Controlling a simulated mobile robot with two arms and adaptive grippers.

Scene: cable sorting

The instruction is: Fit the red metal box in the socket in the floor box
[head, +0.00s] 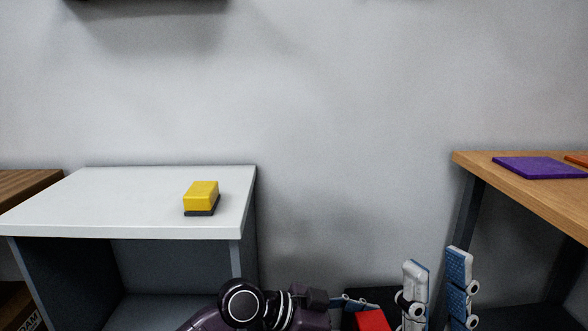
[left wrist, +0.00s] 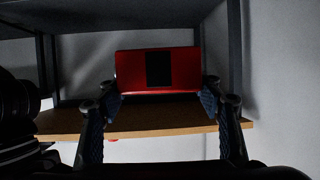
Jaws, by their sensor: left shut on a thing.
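The red metal box (head: 372,321) shows at the bottom edge of the head view, partly cut off. In the left wrist view the red box (left wrist: 130,72) has a black rectangle on its face. My left gripper (left wrist: 160,100) is shut on it, one blue-padded finger at each side. In the head view my left arm comes in low, and its gripper is mostly cut off. My right gripper (head: 435,268) points up just right of the red box. Its two fingers are apart with nothing between them. I cannot make out the floor box or its socket.
A white table (head: 120,200) at left carries a yellow block (head: 201,195) on a dark base. A wooden table (head: 520,200) at right carries a purple plate (head: 538,167) and an orange piece (head: 577,159). A wooden board (left wrist: 70,122) shows behind the box in the left wrist view.

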